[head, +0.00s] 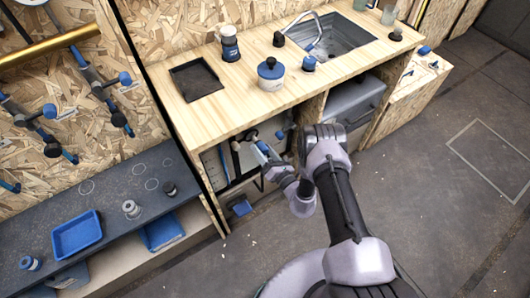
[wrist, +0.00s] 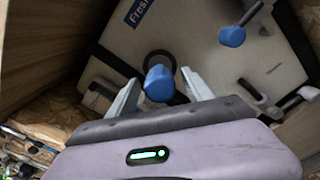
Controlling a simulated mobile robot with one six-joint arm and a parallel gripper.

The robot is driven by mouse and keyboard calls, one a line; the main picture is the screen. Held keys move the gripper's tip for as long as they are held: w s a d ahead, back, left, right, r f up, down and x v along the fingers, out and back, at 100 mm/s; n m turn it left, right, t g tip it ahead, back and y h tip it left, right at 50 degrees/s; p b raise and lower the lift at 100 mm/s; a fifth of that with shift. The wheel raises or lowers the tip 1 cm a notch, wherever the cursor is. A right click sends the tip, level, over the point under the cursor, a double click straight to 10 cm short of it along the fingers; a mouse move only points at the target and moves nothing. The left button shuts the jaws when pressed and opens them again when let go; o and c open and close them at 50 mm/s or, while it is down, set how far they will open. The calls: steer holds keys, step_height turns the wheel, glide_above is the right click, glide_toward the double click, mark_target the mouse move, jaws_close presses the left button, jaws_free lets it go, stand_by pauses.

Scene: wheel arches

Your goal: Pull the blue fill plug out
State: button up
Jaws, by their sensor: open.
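The blue fill plug (wrist: 159,84) shows in the wrist view as a round blue knob in front of a dark ring on a pale water tank (wrist: 205,60) with a "Fresh" label. My gripper (wrist: 160,75) is open, with one finger on each side of the plug. Small gaps appear to show between the plug and both fingers; I cannot tell whether either touches it. In the head view my gripper (head: 259,144) reaches into the open bay under the counter, and I cannot make out the plug clearly there.
A blue-ended lever (wrist: 232,36) stands to the upper right of the plug. A wooden wall (wrist: 45,50) bounds the bay on the left. Above the bay is the wooden counter (head: 225,108) with a sink (head: 335,35), a black tray (head: 196,79) and blue-lidded containers.

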steer(key=p+v, duration=0.5)
steer(key=v, duration=1.2)
steer(key=shift+s+d, duration=0.2)
steer(key=w+a+r+n+g+y, duration=0.1)
steer(key=a+r+n+g+y, duration=0.15)
steer(key=r+n+g, duration=0.4)
steer(key=w+a+r+n+g+y, duration=0.1)
steer(key=a+r+n+y, duration=0.15)
steer(key=r, duration=0.75)
steer(key=w+a+r+n+g+y, duration=0.1)
steer(key=a+r+n+g+y, duration=0.2)
steer(key=r+n, duration=0.4)
steer(key=s+d+r+n+g+h, duration=0.1)
steer(key=s+r+n+g+h, duration=0.5)
steer(key=s+r+n+h, duration=0.7)
steer(key=s+d+r+n+t+h, duration=0.3)
steer(key=s+d+r+t, duration=0.3)
steer(key=d+r, duration=0.3)
steer(key=shift+r+n+t+b, duration=0.25)
steer(key=shift+n+t+b, duration=0.05)
steer(key=shift+t, duration=0.35)
